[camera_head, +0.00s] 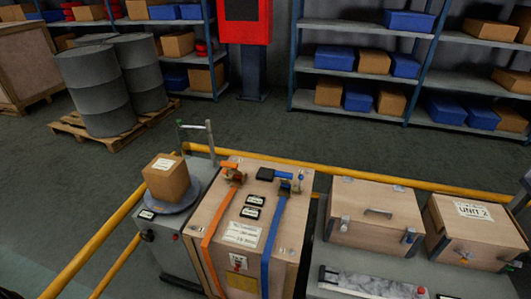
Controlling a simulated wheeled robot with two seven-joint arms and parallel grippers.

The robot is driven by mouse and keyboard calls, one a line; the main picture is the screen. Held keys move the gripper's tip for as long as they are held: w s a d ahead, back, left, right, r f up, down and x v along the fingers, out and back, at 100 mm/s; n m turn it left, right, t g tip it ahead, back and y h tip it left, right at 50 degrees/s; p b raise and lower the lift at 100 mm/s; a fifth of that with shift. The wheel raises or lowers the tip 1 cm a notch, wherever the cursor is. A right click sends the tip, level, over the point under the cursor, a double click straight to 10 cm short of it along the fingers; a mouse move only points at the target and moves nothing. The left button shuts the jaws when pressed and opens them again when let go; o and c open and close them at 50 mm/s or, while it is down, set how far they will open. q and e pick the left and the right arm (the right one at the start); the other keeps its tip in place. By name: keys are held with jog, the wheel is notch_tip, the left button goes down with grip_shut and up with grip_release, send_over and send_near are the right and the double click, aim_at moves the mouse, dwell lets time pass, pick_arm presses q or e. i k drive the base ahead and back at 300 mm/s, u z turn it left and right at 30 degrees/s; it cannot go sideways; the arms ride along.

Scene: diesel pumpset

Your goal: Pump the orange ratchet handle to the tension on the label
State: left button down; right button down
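A wooden crate (204,230) stands at the lower middle with two straps over it. The orange strap (217,215) runs down its left side, and the orange ratchet handle (230,166) sits at that strap's top end, near the crate's back edge. A blue strap (272,240) with a blue ratchet (289,181) and a dark handle (268,174) lies to the right. A white label (242,233) with print too small to read is on the lid between the straps. Neither gripper shows.
A scale with a small carton (167,178) stands left of the crate. Two wooden cases (378,213) (474,230) stand right on a bench. A yellow rail (335,172) runs behind. Drums (98,90) and shelves (365,76) are farther back across clear floor.

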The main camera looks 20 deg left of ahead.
aim_at(232, 167)
jog(key=z, duration=0.05)
jog(key=i, duration=0.85)
jog(key=u, duration=0.4)
